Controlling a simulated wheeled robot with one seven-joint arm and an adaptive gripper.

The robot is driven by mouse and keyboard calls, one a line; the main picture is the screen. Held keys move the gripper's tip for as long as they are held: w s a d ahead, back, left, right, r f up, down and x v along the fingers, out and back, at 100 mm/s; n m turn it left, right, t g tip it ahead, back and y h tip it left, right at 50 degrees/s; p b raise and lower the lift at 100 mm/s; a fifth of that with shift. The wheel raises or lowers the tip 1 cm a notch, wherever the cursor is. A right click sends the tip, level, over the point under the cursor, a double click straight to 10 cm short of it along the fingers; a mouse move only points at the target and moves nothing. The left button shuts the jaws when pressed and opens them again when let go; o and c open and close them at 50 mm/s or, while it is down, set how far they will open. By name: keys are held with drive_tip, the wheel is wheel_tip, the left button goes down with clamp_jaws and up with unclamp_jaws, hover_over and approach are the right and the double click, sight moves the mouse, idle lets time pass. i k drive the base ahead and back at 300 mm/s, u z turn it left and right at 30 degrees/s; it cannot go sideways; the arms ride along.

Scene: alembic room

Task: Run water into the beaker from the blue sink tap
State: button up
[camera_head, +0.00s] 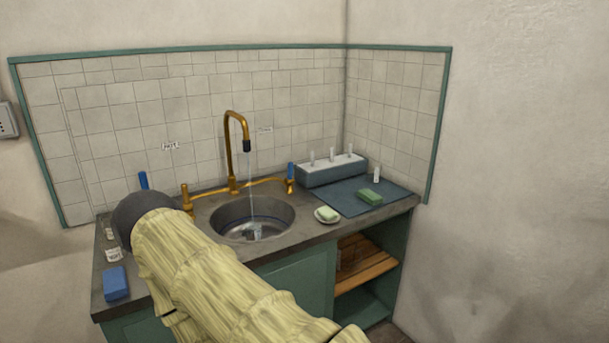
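The brass sink tap (230,150) rises behind the round metal sink (226,212), and a thin stream of water (251,180) falls from its dark nozzle (247,146). A blue-topped handle (291,172) stands on the right end of the brass pipe; a brass upright (187,197) stands on its left end. A small clear vessel (256,232), apparently the beaker, sits in the sink under the stream; its fill level is too small to tell. My sleeved arm crosses the lower left, ending in a dark rounded part. My gripper does not show.
A blue block (116,284) and small white jars lie on the counter's left. Tiled walls close the back and right.

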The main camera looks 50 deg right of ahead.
sight(289, 180)
drive_tip(key=u, duration=0.2)
drive_tip(key=k, duration=0.1)
drive_tip(key=z, duration=1)
